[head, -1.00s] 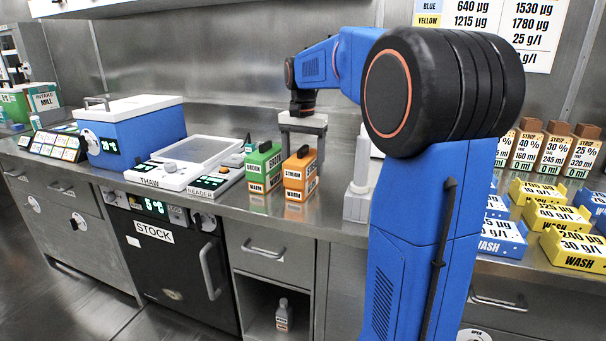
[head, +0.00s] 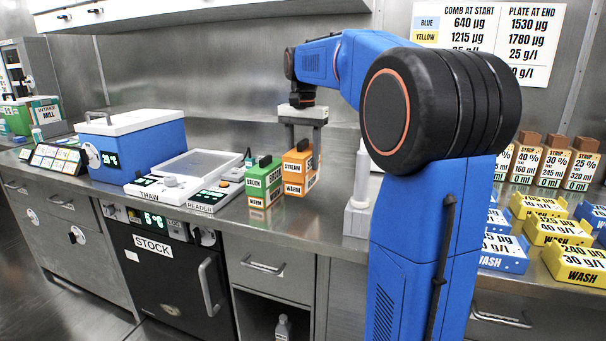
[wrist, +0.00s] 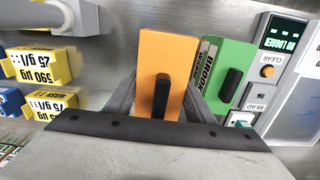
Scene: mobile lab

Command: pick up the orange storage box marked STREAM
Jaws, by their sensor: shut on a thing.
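The orange storage box marked STREAM (head: 299,166) is at the middle of the bench, with a black handle on top and a lower label WARM. It looks raised slightly off the bench. My gripper (head: 301,138) is above it, shut on it. In the wrist view the orange box (wrist: 160,62) sits between the fingers of my gripper (wrist: 160,100), its black handle facing the camera. A green box (head: 264,182) stands close beside it; its label reads BROOK in the wrist view (wrist: 222,70).
The white thaw and reader unit (head: 185,180) and a blue cooler (head: 135,145) are to the left. A grey-white stand (head: 360,205) is close to the right. Yellow WASH boxes (head: 575,262) and syrup bottles (head: 550,160) are further right. The steel wall is behind.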

